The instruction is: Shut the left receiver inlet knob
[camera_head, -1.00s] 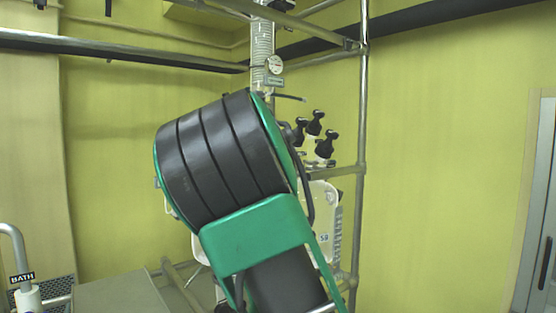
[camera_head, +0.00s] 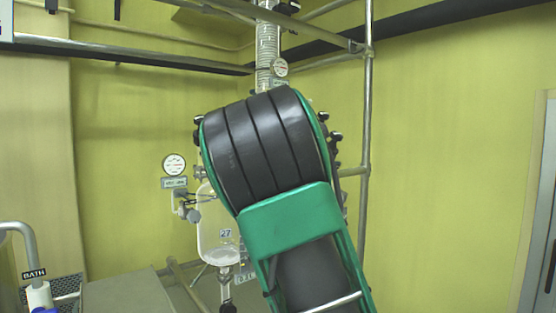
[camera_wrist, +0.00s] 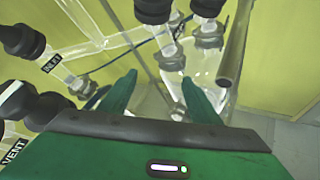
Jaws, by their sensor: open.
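In the wrist view, a black knob (camera_wrist: 22,40) sits at the upper left on a glass stem, with an INLET label (camera_wrist: 51,63) beside it. I cannot tell from its look whether its valve is open or shut. My gripper (camera_wrist: 158,80) has two green fingers spread apart with nothing between them. The knob is left of the left finger and apart from it. In the head view, my arm hides the gripper and most of the glassware. A glass vessel (camera_head: 214,215) labelled 27 shows left of my arm; I cannot tell whether it is the left receiver.
More black knobs, one top centre (camera_wrist: 152,10) and one at the left (camera_wrist: 50,105) near a VENT label (camera_wrist: 14,152), crowd the wrist view. A metal pole (camera_wrist: 236,45) stands right of the fingers. A gauge (camera_head: 174,164) and a frame post (camera_head: 367,150) flank my arm.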

